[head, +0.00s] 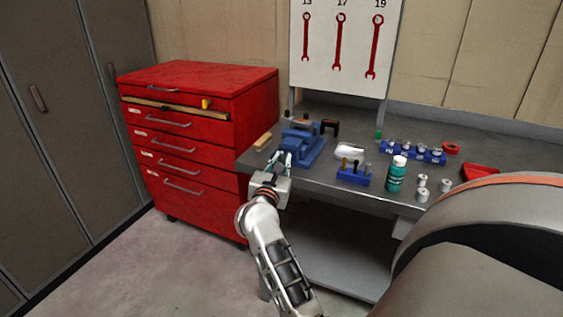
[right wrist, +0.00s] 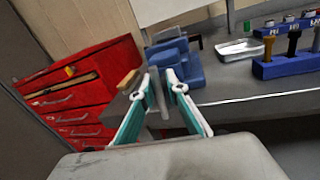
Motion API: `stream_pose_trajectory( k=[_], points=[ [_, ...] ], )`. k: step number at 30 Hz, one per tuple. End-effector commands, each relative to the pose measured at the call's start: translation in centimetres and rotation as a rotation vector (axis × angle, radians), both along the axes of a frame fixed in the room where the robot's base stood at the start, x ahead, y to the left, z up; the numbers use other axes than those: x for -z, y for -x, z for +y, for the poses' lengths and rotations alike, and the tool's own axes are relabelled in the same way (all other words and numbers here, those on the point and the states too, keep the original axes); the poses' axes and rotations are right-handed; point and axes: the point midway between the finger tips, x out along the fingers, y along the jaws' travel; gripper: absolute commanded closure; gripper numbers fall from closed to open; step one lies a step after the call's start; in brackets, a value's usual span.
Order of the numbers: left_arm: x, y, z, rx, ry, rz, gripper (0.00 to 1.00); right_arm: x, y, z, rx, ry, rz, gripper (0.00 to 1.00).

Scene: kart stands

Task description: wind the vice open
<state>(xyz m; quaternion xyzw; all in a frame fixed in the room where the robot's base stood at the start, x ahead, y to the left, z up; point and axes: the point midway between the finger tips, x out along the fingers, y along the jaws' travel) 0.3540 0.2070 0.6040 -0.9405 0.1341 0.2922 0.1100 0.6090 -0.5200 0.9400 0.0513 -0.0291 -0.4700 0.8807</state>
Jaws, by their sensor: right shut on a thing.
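The blue vice (head: 305,147) stands at the left front corner of the grey workbench. It also shows in the right wrist view (right wrist: 184,66), just beyond my fingertips. My right gripper (head: 281,159) is at the front of the vice, its teal fingers pointing at it. In the right wrist view my right gripper (right wrist: 161,85) is closed around a slim grey bar, the vice handle (right wrist: 164,106). The fingers hide part of the handle. How far apart the vice jaws stand is too small to tell. My left gripper is out of view.
A red drawer cabinet (head: 190,155) stands left of the workbench (head: 330,187), its top drawer partly open. A wooden block (head: 263,141) lies left of the vice.

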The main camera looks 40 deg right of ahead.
Motion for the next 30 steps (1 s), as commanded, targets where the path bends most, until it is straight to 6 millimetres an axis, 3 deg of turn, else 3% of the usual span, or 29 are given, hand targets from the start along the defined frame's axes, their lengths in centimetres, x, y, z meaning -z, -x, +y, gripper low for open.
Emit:
stream_pose_trajectory(
  k=[10,17,24,30],
  points=[
    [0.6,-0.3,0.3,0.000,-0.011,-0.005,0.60,0.3,0.1,-0.1,0.000,-0.021,-0.049,1.00],
    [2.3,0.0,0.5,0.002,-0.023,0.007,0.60,0.8,0.2,-0.1,0.000,-0.050,-0.117,1.00],
    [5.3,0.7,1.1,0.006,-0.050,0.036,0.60,1.8,0.3,-0.2,0.001,-0.120,-0.281,1.00],
    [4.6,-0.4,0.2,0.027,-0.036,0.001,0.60,2.2,0.5,-0.3,0.001,-0.196,-0.454,1.00]
  ],
)
